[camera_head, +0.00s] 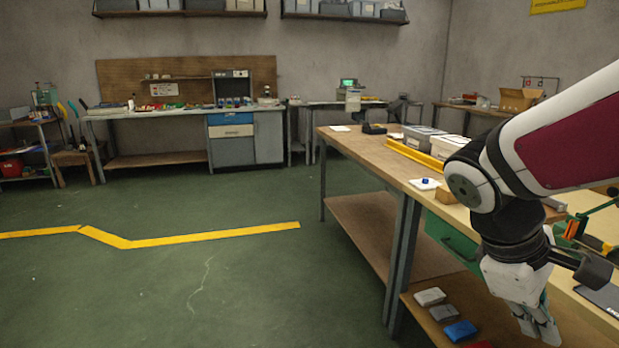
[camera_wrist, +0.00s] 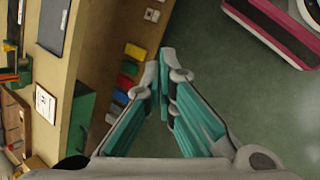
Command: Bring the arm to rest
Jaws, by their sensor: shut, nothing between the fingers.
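My gripper (camera_head: 540,325) hangs pointing down in front of the near edge of the wooden workbench (camera_head: 365,150), at the lower right of the head view. The wrist view shows my gripper (camera_wrist: 163,85) with its fingertips together and nothing between them. Below it are the green floor (camera_wrist: 225,70) and the bench's lower shelf (camera_wrist: 140,25). My arm hides part of the bench top in the head view.
Several coloured packs (camera_head: 460,331) lie on the lower shelf. A green drawer (camera_head: 450,243) sits under the bench top. White bins (camera_head: 447,146) and a yellow rail (camera_head: 412,155) stand on the bench. The floor (camera_head: 180,270) to the left is open.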

